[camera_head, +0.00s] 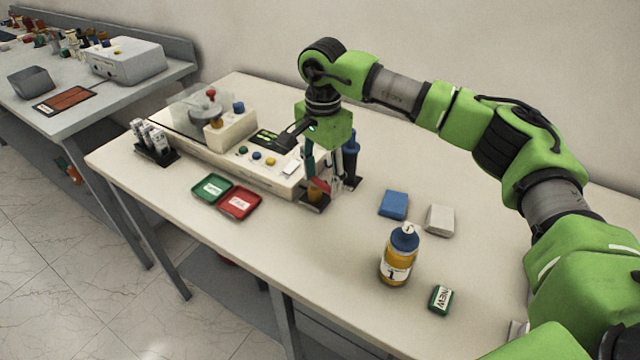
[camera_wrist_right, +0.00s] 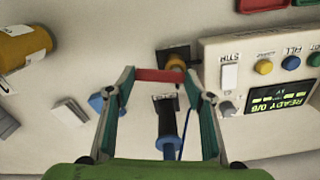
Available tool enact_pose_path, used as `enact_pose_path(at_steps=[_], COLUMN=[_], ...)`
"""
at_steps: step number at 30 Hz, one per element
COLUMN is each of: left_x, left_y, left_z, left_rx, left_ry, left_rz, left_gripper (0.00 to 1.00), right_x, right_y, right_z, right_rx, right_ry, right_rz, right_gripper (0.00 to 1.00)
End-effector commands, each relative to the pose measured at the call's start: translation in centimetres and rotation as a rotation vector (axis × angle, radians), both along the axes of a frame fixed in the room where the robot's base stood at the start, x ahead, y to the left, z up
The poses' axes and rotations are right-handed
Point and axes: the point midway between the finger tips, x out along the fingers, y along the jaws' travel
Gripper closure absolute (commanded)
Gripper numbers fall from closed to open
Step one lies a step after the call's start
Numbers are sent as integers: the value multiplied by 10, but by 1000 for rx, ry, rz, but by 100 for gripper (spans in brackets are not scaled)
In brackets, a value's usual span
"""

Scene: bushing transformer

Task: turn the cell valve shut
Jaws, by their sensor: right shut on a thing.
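The cell valve shows as a red handle (camera_head: 318,185) on a brass-coloured body (camera_head: 314,197), on a dark base at the right end of the white tester. In the right wrist view the red handle (camera_wrist_right: 160,75) lies crosswise between my fingertips, with the brass part (camera_wrist_right: 176,62) just beyond it. My right gripper (camera_head: 322,187) points down and is shut on the red handle; its fingers (camera_wrist_right: 160,77) are at the two ends of the handle. The fingers partly hide the valve in the head view. My left gripper is not in view.
The white tester (camera_head: 255,165) has coloured buttons and a display (camera_wrist_right: 280,97) reading READY 0/6. A dark and blue upright tool (camera_head: 351,155) stands close behind the gripper. Red (camera_head: 239,203) and green trays, a blue block (camera_head: 394,205), a grey block and a yellow bottle (camera_head: 398,262) are nearby.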

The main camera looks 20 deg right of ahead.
Motion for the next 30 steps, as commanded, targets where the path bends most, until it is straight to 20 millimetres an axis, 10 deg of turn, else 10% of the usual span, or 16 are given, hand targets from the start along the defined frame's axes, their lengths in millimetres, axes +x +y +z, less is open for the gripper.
enact_pose_path(at_steps=[30], left_x=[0], left_y=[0], left_z=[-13], left_rx=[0], left_ry=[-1], left_rz=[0], left_gripper=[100], right_x=[5], right_y=[-6], right_z=[3], right_rx=[1], right_ry=[-8], right_rz=[270], right_gripper=[73])
